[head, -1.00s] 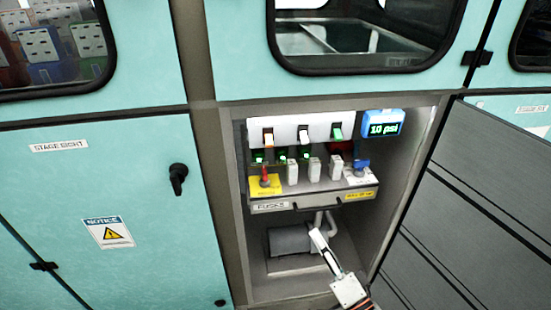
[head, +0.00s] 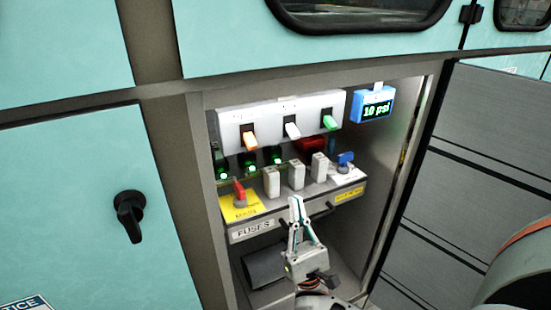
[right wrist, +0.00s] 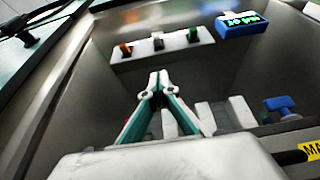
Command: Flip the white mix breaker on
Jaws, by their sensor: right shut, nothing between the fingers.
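The white breaker (head: 292,131) is the middle one of three levers on a white panel (head: 271,110) in the open cabinet. It sits between an orange breaker (head: 250,141) and a green breaker (head: 329,122). All three levers jut outward and tilt down similarly. My right gripper (head: 296,203) is shut and empty, in front of the fuse drawer, below the white breaker and apart from it. In the right wrist view, the closed fingertips (right wrist: 159,76) point up toward the white breaker (right wrist: 158,42). My left gripper is out of view.
A fuse drawer (head: 290,222) with several white fuses, a red switch (head: 239,191) and a blue valve handle (head: 345,158) stands below the panel. A blue gauge (head: 373,106) reads 10 psi. The cabinet door (head: 470,160) is open at right. Space before the panel is clear.

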